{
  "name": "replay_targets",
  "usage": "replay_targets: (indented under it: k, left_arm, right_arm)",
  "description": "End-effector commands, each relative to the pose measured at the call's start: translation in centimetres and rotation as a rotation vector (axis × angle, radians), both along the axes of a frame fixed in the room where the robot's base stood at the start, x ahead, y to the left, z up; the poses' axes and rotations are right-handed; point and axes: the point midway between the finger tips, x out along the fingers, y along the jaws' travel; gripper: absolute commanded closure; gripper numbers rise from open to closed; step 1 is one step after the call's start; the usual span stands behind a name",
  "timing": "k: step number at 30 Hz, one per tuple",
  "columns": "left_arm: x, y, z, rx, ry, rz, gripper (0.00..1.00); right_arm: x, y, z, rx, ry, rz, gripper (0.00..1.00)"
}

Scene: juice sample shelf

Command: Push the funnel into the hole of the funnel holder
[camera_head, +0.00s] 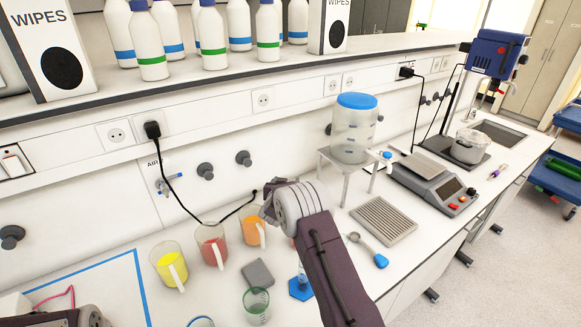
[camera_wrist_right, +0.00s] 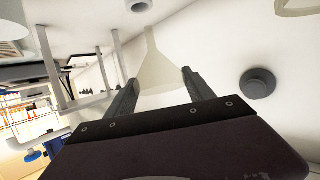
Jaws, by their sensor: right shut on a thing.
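In the right wrist view, a pale, translucent funnel (camera_wrist_right: 158,66) is between the two dark fingers of my right gripper (camera_wrist_right: 160,79). The gripper is shut on its wide part, and its narrow stem points away towards the top of the picture. In the head view my right gripper (camera_head: 268,207) is above the counter near the wall, behind the mugs, and my arm hides the funnel. I cannot make out the funnel holder for certain; a pale curved rim (camera_wrist_right: 296,8) at the right wrist view's top right may be part of it.
Yellow (camera_head: 170,265), red (camera_head: 212,246) and orange (camera_head: 253,228) mugs stand left of my right arm. A green beaker (camera_head: 257,306) and blue hexagonal base (camera_head: 301,289) are near the front.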

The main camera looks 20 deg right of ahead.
Motion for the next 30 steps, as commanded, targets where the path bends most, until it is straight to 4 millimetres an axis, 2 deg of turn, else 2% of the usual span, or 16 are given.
replay_targets:
  k: [8,15,21,30]
  left_arm:
    - [0.0,0.0,-0.1,0.000,0.000,0.000,0.17]
    - [0.0,0.0,-1.2,0.000,0.000,0.000,0.17]
    - [0.0,0.0,-0.4,0.000,0.000,0.000,0.17]
    - [0.0,0.0,-0.3,0.000,0.000,0.000,0.17]
  right_arm:
    - [-0.3,0.2,-0.6,0.001,-0.002,-0.013,0.83]
    - [-0.3,0.2,-1.7,0.001,-0.002,-0.011,0.83]
    - [-0.3,0.2,-1.2,0.004,0.001,-0.011,0.83]
    - [-0.3,0.3,-1.2,0.004,0.002,-0.011,0.83]
